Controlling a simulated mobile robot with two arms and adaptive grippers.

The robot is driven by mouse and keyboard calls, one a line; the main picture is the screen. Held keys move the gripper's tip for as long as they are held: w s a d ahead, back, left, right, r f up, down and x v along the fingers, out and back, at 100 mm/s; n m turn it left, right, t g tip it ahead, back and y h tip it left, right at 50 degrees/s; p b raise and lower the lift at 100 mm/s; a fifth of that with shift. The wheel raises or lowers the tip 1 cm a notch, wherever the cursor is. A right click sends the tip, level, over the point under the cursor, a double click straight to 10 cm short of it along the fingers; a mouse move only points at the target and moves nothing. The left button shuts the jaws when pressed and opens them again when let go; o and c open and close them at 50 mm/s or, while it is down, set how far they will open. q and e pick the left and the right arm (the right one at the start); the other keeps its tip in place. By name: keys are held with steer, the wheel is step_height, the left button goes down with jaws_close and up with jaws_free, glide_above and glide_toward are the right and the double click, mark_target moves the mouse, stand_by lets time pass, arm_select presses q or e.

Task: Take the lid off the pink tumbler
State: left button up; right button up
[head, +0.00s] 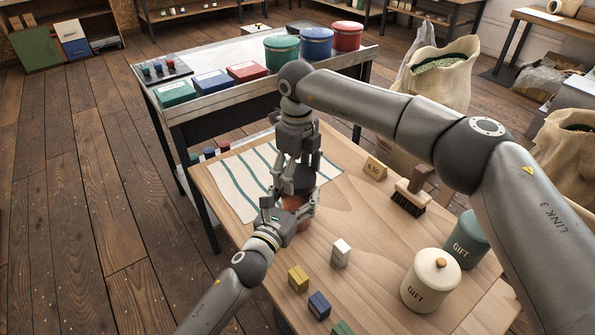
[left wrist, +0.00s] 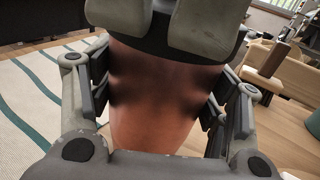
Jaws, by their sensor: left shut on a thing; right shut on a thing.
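The pink tumbler (head: 297,204), a reddish-pink cup, stands over the wooden table near the striped cloth, mostly hidden by my grippers. Its body (left wrist: 155,112) fills the middle of the left wrist view. Its dark lid (head: 306,181) sits at the top of the body, and it shows as a black band in the left wrist view (left wrist: 160,48). My left gripper (head: 291,214) is shut on the tumbler body, with finger pads on both sides. My right gripper (head: 295,184) comes from above and is shut on the lid. I see no clear gap between lid and body.
A striped cloth (head: 238,186) lies behind the grippers. A brush (head: 409,199), a price sign (head: 375,168) and two gift canisters (head: 430,284) (head: 467,240) stand to the right. Small boxes (head: 341,252) (head: 298,279) (head: 319,305) lie in front. Clear wood lies between them and the brush.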

mark_target(298, 175)
steer(key=n, duration=1.4)
steer(key=shift+n, duration=0.4)
steer(key=shift+r, duration=0.2)
steer(key=shift+r, duration=0.95)
steer(key=shift+r, duration=0.1)
steer(key=shift+r, duration=1.9)
arm_select(q)
steer(key=o, duration=2.1)
